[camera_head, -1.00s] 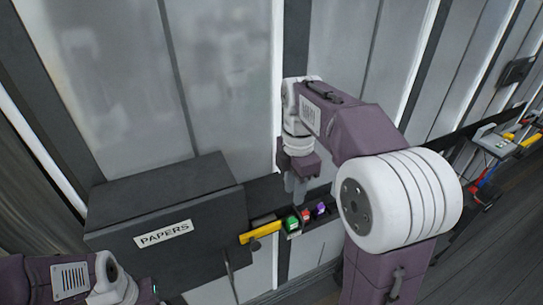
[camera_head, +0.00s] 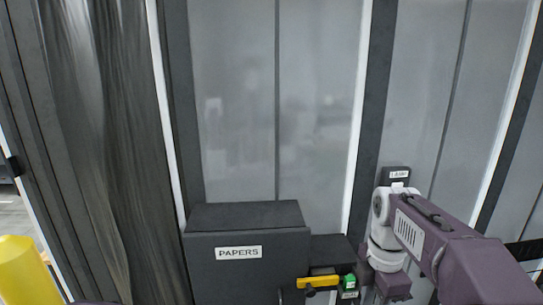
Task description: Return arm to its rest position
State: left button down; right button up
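My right arm comes in from the right, purple and white, bent down at the wrist. My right gripper (camera_head: 384,291) points down beside the small tray, low in the picture. Its fingertips are hardly visible at the bottom edge, so I cannot tell whether it is open or holds anything. My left gripper is not in view.
A dark box labelled PAPERS (camera_head: 262,273) stands against the grey panelled wall. Right of it are a yellow-handled thing (camera_head: 318,282) and a green item (camera_head: 348,281). A small labelled box (camera_head: 396,176) is on the wall behind my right wrist. A dark curtain (camera_head: 110,150) and a yellow object (camera_head: 24,270) are at the left.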

jog(key=s+a+f+m+b, duration=0.2)
jog(key=s+f+m+b, duration=0.1)
jog(key=f+m, duration=0.6)
jog(key=s+a+f+m+t+b, duration=0.1)
jog(key=s+f+m+b, duration=0.2)
jog(key=f+m, duration=0.7)
notch_tip(320, 180, down, 6)
jog(key=shift+s+a+r+m, duration=0.25)
jog(key=shift+s+a+m, duration=0.1)
jog(key=shift+s, duration=0.2)
